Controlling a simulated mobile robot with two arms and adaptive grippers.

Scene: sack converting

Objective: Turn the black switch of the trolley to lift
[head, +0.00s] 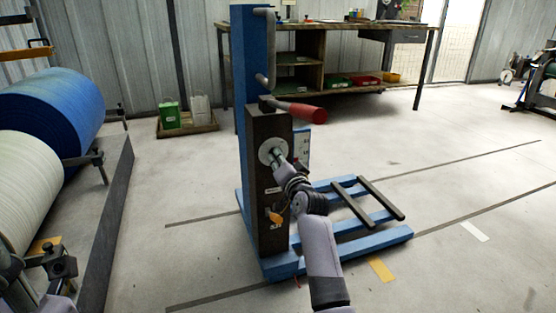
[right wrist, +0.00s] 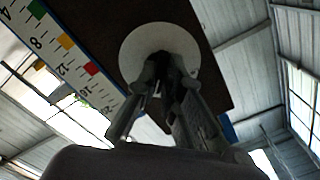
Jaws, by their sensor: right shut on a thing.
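The trolley is a blue lift with a tall mast (head: 251,60), a dark control box (head: 270,190) and a blue base frame. A round pale disc (head: 268,147) sits on the upper face of the box. My right gripper (head: 279,158) is at this disc, its fingers closed on the switch in front of it. In the right wrist view the fingers (right wrist: 165,75) meet at the middle of the white disc (right wrist: 150,42). The switch is mostly hidden by the fingers, and its setting cannot be read. Part of my left arm (head: 45,303) shows at the lower left; its jaws are unclear.
A red-handled lever (head: 298,111) sticks out above the box, and an orange-yellow knob (head: 275,217) sits below the disc. Blue (head: 50,115) and white (head: 25,190) rolls stand on the left. A workbench (head: 320,28) is behind. The floor at right is mostly clear.

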